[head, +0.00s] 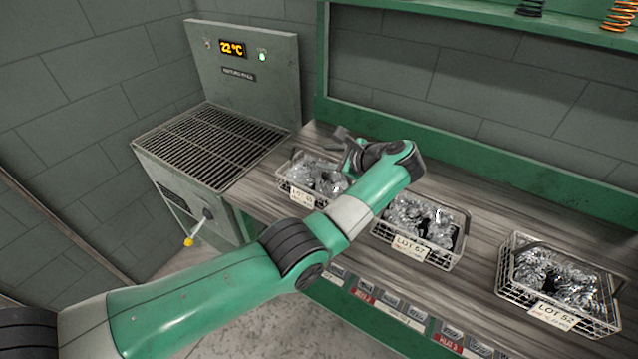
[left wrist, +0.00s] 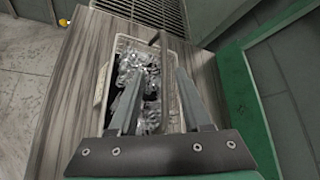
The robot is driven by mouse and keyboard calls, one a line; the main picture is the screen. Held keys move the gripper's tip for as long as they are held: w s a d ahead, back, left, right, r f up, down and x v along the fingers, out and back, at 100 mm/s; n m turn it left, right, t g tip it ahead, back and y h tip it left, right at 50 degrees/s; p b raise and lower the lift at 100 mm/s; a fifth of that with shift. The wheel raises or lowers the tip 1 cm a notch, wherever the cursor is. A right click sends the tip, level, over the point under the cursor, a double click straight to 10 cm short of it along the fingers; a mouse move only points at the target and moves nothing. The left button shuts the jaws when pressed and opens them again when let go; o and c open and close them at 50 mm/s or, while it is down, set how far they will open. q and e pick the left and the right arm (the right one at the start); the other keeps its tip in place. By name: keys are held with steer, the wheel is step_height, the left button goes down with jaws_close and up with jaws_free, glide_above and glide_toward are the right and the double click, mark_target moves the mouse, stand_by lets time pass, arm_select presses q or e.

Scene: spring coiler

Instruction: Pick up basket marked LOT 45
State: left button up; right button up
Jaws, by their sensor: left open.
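The leftmost wire basket (head: 302,197) stands on the wooden bench next to the grilled machine. It holds shiny coiled metal pieces; its tag seems to start "LOT 4", with the last digit hard to read. My left gripper (head: 347,151) is above the right part of this basket, fingers apart and empty. In the left wrist view the basket (left wrist: 101,92) lies beyond and below the open fingers of my left gripper (left wrist: 160,74). A dark bar, apparently the basket's handle (left wrist: 157,37), shows near the right fingertip. Contact cannot be told. My right gripper is not in view.
Baskets tagged LOT 57 (head: 411,247) and LOT 52 (head: 553,315) stand further right on the bench. The grilled machine (head: 238,95) with a 22°C display is at the left. A green frame (head: 480,155) runs along the back wall.

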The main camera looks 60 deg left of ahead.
mark_target(319, 154)
arm_select(q)
steer(key=x, duration=0.1)
steer(key=b+x, duration=0.1)
steer(key=x, duration=0.1)
steer(key=b+x, duration=0.1)
steer(key=shift+w+a+f, duration=0.2)
steer(key=shift+w+a, duration=0.05)
steer(key=shift+w, duration=0.05)
steer(key=shift+s+a+f, duration=0.1)
steer(key=shift+a, duration=0.2)
jaws_close()
stand_by(0.8)
